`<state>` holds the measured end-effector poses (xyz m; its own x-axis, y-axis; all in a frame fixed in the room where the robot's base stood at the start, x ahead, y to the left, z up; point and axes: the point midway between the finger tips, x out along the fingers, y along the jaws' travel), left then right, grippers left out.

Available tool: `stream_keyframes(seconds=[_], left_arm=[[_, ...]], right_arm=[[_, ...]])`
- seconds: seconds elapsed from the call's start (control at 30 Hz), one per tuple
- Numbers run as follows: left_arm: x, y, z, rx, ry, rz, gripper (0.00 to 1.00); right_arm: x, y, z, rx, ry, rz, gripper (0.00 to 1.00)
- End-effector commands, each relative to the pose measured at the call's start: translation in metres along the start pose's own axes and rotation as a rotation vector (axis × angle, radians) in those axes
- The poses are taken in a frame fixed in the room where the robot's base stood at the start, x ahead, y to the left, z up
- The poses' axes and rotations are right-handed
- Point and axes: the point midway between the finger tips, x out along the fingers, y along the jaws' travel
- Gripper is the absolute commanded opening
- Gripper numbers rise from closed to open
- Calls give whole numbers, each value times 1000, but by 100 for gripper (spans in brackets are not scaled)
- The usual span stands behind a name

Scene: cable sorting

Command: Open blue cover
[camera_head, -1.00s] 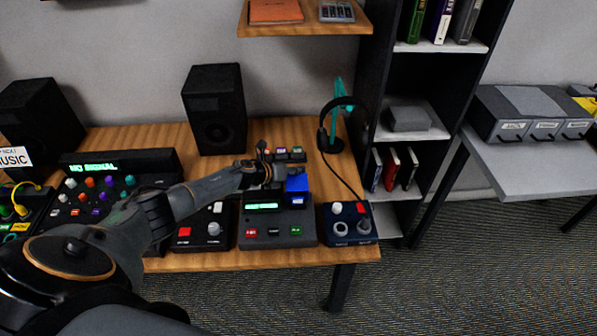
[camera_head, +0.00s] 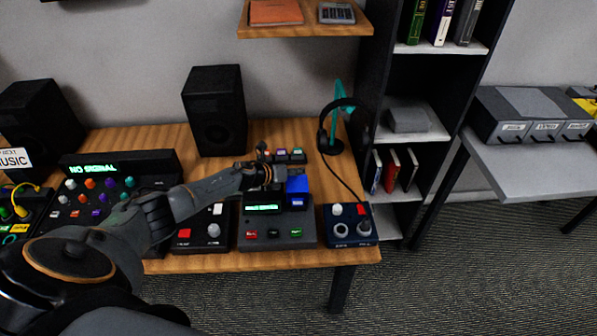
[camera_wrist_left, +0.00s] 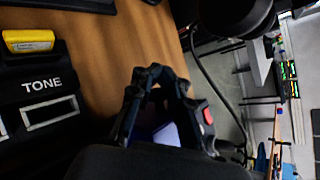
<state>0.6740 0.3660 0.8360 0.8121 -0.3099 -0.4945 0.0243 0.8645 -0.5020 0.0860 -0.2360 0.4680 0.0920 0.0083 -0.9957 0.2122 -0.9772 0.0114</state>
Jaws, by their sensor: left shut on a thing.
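The blue cover (camera_head: 297,185) is at the back right of a dark grey box with a green display. I cannot tell how far the cover is tilted. My left gripper (camera_head: 277,176) reaches over the box from the left and is at the cover's left side. It is shut on the blue cover, and its fingers partly hide it. In the left wrist view, a blue-lit patch of the cover (camera_wrist_left: 166,133) shows between the fingers of the gripper (camera_wrist_left: 160,74). My right gripper is not in view.
Red, dark and green buttons line the box's (camera_head: 275,222) front. A dark blue knob box (camera_head: 347,228) stands to its right, and a black panel with a white knob (camera_head: 203,232) to its left. A speaker (camera_head: 215,110) and a headset stand (camera_head: 337,125) are behind.

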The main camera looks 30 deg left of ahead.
Motion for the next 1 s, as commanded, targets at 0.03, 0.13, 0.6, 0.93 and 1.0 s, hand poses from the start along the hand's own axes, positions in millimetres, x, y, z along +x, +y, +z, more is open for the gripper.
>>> stream_keyframes(seconds=[0.03, 0.13, 0.6, 0.93, 1.0], left_arm=[[-3, 13, -11, 7, 16, 24, 0], [-3, 13, -11, 7, 16, 24, 0], [-2, 10, -12, 5, 18, 18, 39], [-2, 9, -9, 4, 14, 15, 39], [-4, 9, -8, 4, 14, 16, 39]], right_arm=[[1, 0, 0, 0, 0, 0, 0], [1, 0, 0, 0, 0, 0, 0], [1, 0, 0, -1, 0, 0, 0], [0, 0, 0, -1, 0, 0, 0], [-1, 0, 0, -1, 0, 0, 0]])
